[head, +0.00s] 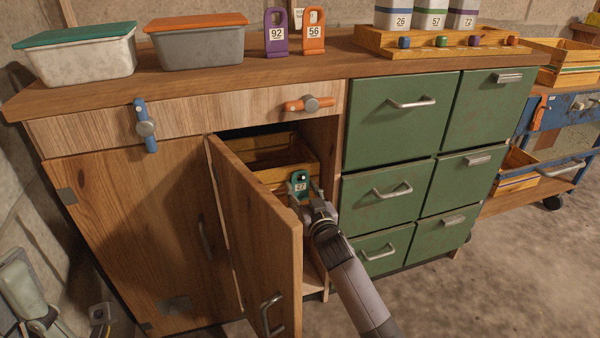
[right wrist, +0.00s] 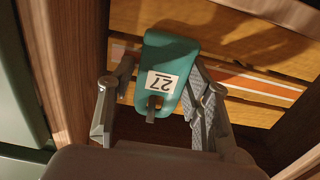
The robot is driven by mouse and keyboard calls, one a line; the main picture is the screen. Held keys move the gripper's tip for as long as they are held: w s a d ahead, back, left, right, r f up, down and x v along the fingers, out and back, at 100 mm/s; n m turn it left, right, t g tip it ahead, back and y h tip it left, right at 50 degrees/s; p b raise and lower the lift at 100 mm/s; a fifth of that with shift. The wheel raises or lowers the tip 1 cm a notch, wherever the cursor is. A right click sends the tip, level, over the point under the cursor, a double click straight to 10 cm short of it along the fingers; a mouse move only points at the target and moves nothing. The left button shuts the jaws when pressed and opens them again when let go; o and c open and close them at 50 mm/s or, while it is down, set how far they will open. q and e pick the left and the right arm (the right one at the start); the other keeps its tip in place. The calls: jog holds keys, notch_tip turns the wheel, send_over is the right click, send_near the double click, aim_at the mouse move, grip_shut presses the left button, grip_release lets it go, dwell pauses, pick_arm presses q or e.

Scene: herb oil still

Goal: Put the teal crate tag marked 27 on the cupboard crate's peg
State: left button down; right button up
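The teal tag (head: 300,184) marked 27 is upright at the front of the wooden crate (head: 268,178) inside the open cupboard. In the right wrist view the tag (right wrist: 172,65) appears upside down, with a small dark peg end (right wrist: 152,104) showing at its hole. My right gripper (head: 304,191) is around the tag, with its fingers spread. A gap shows between one finger and the tag's edge, and the gripper (right wrist: 165,80) looks open.
The cupboard door (head: 262,235) stands open just left of my right arm. Green drawers (head: 400,110) are to the right. On the bench are a purple tag (head: 276,34) marked 92, an orange tag (head: 313,33) marked 56 and two lidded tubs. A blue cart (head: 565,110) stands at far right.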

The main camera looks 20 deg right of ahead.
jog(key=o, duration=0.4)
jog(key=shift+c, duration=0.2)
jog(key=s, duration=1.2)
jog(key=shift+d, duration=0.2)
grip_shut()
dwell(0.4)
dwell(0.8)
